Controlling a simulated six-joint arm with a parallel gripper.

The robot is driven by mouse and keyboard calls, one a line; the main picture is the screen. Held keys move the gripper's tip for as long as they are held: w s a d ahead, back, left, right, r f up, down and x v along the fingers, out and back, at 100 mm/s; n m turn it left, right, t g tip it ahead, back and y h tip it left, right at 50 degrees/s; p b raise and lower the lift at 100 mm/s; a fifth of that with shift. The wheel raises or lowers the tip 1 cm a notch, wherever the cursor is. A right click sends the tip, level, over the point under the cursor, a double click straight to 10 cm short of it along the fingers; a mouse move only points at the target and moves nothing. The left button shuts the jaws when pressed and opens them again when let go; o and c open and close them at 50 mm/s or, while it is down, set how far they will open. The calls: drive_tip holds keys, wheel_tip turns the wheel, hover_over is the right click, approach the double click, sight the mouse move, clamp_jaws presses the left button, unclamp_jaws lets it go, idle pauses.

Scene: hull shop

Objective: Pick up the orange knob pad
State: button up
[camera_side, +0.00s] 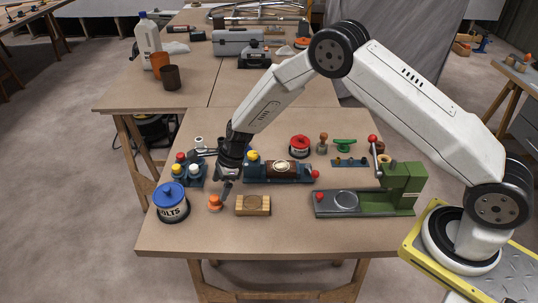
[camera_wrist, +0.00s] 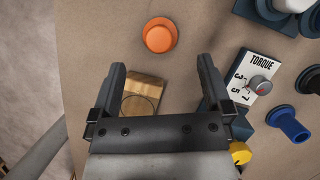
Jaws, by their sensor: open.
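The orange knob pad (camera_side: 215,203) stands on the wooden table near its front left, between the blue-lidded tin (camera_side: 171,205) and a wooden block (camera_side: 243,209). In the wrist view the round orange knob pad (camera_wrist: 160,35) shows from above, beyond my fingertips. My gripper (camera_side: 227,187) points down above the table, just beside and over the knob in the side view. In the wrist view my gripper (camera_wrist: 161,65) has its two fingers well apart, with nothing held between them. The wooden block (camera_wrist: 142,92) shows below, partly between the fingers.
A torque dial (camera_wrist: 249,82) lies right of my fingers in the wrist view. A blue fixture (camera_side: 280,169) stands behind the block and a green press (camera_side: 396,187) on the right. The front table edge is close; the front strip is clear.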

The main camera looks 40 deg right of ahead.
sight(213, 198)
drive_tip(key=shift+w+a+f, duration=0.1)
drive_tip(key=shift+a+f, duration=0.05)
drive_tip(key=shift+f, duration=0.35)
drive_tip(key=shift+x, duration=2.6)
drive_tip(key=c, duration=1.3)
drive_tip(key=shift+r, duration=0.2)
drive_tip(key=shift+r, duration=0.7)
drive_tip(key=s+d+r, duration=0.1)
drive_tip(key=s+r, duration=0.2)
drive_tip(key=s, duration=0.1)
drive_tip(key=s+d+r, duration=0.1)
drive_tip(key=s+r, duration=0.3)
drive_tip(key=s, duration=0.1)
drive_tip(key=s+d+r, duration=0.1)
drive_tip(key=s+r, duration=0.3)
drive_tip(key=shift+s+d+r, duration=0.1)
drive_tip(key=shift+s+r, duration=0.05)
drive_tip(key=shift+s, duration=0.2)
